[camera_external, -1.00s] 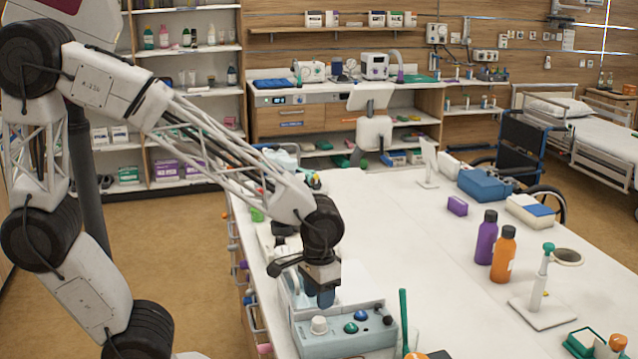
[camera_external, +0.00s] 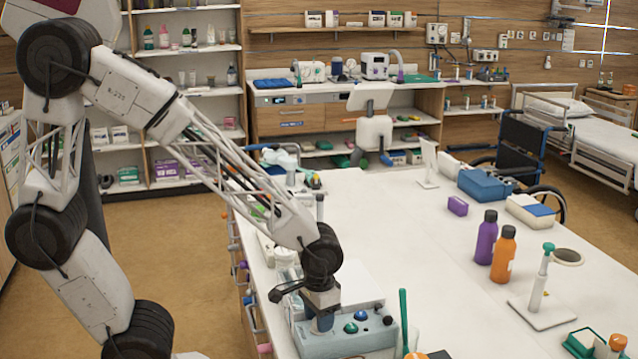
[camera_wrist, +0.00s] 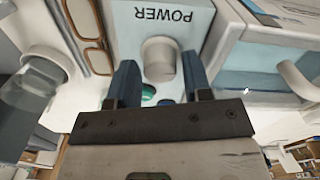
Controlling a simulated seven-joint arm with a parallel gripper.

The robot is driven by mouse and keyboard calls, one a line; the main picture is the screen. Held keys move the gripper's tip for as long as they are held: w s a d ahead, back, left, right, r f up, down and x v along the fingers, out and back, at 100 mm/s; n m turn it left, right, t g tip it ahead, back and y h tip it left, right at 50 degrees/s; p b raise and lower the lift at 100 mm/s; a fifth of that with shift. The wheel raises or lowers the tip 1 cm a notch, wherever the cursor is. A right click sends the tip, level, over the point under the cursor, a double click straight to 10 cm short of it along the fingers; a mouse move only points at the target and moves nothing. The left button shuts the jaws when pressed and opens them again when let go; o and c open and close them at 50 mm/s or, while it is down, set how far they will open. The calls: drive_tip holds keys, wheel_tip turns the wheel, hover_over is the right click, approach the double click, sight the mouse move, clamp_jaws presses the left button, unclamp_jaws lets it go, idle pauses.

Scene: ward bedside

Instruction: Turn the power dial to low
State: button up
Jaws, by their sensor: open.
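The power dial (camera_wrist: 159,58) is a pale round knob on a light blue-grey panel, below the printed word POWER in the wrist view. My gripper (camera_wrist: 160,84) is open, with one dark blue finger on each side of the dial's near part. I cannot tell whether the fingers touch it. In the external view the control box (camera_external: 345,340) stands at the table's front edge, and my gripper (camera_external: 322,328) points down over its left part, hiding the dial. No low mark can be read.
A green knob (camera_external: 351,328) and a blue knob (camera_external: 361,316) sit right of my gripper on the box. A green stick (camera_external: 403,318) stands beside the box. Purple (camera_external: 486,238) and orange (camera_external: 503,254) bottles stand farther right. The table's middle is clear.

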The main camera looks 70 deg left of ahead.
drive_tip(key=shift+f, duration=0.6)
drive_tip(key=shift+c, duration=0.2)
drive_tip(key=c, duration=0.6)
drive_tip(key=shift+m, duration=0.4)
drive_tip(key=m, duration=1.1)
